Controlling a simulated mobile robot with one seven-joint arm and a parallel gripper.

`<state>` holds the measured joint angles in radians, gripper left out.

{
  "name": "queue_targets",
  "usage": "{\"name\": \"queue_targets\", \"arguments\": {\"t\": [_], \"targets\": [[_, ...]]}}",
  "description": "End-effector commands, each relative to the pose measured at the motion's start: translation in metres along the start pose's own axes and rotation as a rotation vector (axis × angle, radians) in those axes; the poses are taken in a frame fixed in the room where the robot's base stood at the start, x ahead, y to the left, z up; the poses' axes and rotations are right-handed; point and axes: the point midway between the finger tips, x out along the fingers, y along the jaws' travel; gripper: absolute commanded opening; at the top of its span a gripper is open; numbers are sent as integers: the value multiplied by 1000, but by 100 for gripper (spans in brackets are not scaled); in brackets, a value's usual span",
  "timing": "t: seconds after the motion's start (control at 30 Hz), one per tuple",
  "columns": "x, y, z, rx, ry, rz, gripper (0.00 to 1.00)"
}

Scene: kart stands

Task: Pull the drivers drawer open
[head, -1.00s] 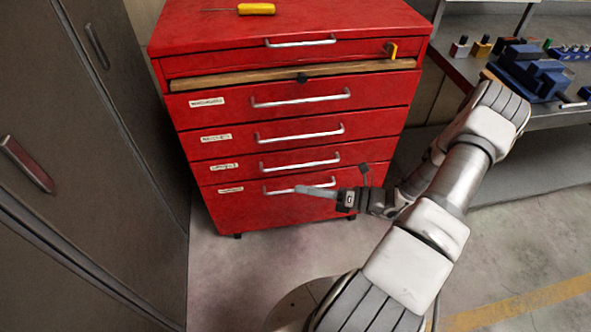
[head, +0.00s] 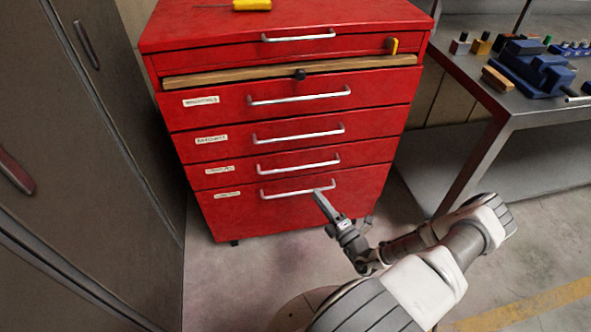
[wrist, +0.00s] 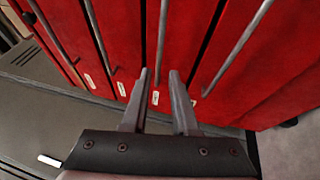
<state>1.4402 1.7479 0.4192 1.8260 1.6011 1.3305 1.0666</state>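The red tool cabinet (head: 275,222) has labelled drawers with silver bar handles, and all look shut. The label text is too small to read surely, so I cannot tell which is the drivers drawer. The third labelled drawer has a handle (head: 298,162) and a label (head: 219,170); the bottom one has a handle (head: 285,192) and a label (head: 228,195). My gripper (head: 318,194) overlaps the bottom handle's right end in the head view. In the wrist view my gripper (wrist: 160,72) is open and empty, with the third drawer's handle (wrist: 162,35) between its fingertips in the picture. Contact is unclear.
A yellow-handled screwdriver (head: 252,5) lies on the cabinet top. A grey locker (head: 90,180) stands close on the left. A workbench (head: 520,108) with a blue vise (head: 540,72) stands on the right. The floor before the cabinet is clear.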

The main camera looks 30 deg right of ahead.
Motion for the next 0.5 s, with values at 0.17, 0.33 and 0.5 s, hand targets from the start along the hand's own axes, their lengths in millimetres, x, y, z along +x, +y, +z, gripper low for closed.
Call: {"name": "queue_targets", "arguments": {"t": [0.17,0.33,0.5], "targets": [[41,-1,-2,-1,5,2,27],[78,-1,-2,-2,5,2,27],[107,-2,-1,-2,3,0,27]]}}
